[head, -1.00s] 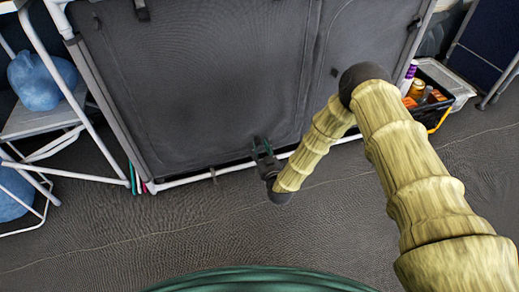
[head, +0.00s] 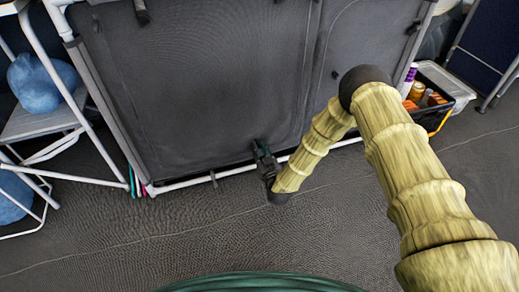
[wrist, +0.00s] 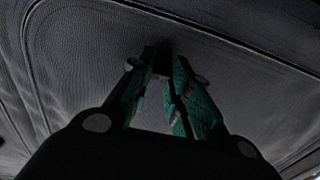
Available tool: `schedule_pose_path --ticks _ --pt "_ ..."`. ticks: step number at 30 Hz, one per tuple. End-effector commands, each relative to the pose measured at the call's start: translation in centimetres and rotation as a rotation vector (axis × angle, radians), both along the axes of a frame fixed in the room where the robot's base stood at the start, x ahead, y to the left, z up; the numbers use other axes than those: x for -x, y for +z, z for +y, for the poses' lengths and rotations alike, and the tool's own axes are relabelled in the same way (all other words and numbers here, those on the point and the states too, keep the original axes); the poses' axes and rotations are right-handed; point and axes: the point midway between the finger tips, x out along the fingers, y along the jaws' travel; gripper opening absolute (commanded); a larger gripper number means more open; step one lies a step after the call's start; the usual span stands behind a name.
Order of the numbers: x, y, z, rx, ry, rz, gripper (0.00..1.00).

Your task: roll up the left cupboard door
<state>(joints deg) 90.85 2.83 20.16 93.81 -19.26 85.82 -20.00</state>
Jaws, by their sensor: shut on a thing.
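The left cupboard door (head: 200,85) is a dark grey fabric panel with a curved seam, hanging down in the white-framed cupboard. My gripper (head: 260,147) is at the lower right part of this door, just above the white bottom rail. In the wrist view, my gripper (wrist: 165,75) has its green-padded fingers pointing at the fabric door (wrist: 90,50), with a small dark piece, seemingly a pull tab (wrist: 163,52), between the tips. The fingers hide most of the tab. The door is still down and covers its opening.
The right fabric door (head: 365,50) is also down. A white rack with blue round objects (head: 45,80) stands at the left. A black crate (head: 432,100) with bottles and jars stands at the right. The grey floor in front is clear.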

Motion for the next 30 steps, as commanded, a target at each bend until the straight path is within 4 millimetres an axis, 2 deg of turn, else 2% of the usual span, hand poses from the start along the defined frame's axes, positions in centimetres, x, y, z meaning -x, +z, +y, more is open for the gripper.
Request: schedule_pose_path --ticks 8,30 --pt "0.0 3.0 0.1 -0.001 0.001 0.000 0.00" --pt "0.1 17.6 0.1 -0.001 0.003 -0.001 0.00"
